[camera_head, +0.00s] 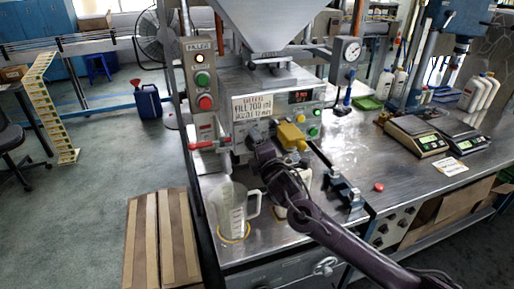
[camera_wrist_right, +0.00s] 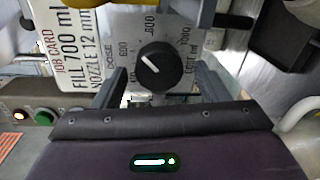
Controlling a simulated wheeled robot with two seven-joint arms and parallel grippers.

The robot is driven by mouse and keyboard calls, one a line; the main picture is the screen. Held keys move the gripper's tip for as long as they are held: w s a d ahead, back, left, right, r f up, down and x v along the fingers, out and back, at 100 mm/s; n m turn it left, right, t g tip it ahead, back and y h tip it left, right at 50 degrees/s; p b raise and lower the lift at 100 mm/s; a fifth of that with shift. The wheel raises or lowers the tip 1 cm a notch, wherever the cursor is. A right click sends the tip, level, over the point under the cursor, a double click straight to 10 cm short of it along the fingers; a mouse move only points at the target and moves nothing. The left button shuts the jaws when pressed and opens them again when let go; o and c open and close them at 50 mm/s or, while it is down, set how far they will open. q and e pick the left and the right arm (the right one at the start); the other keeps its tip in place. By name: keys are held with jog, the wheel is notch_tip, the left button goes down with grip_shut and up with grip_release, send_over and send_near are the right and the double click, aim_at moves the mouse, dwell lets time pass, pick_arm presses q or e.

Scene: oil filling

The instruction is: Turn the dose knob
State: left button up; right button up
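The black round dose knob (camera_wrist_right: 160,66) sits on the light machine panel in the right wrist view. Its white mark points to the upper left, roughly between the printed 600 and 800. My right gripper (camera_wrist_right: 160,88) is open, with one finger at each side of the knob and no clear contact. In the head view my right gripper (camera_head: 258,150) is at the machine front and hides the knob. The job card (camera_wrist_right: 74,45) reads FILL 700 ml, NOZZLE 12 mm; it also shows in the head view (camera_head: 252,105). My left gripper is not in view.
A yellow part (camera_head: 291,136) and a red-handled valve (camera_head: 205,146) flank my gripper. A control box (camera_head: 201,80) with lit buttons is at left. Scales (camera_head: 415,135) stand on the right table.

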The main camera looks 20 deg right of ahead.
jog(key=s+b, duration=0.2)
jog(key=s, duration=0.5)
jog(key=shift+s+d+r, duration=0.15)
jog(key=shift+s+r, duration=0.1)
jog(key=shift+s, duration=0.15)
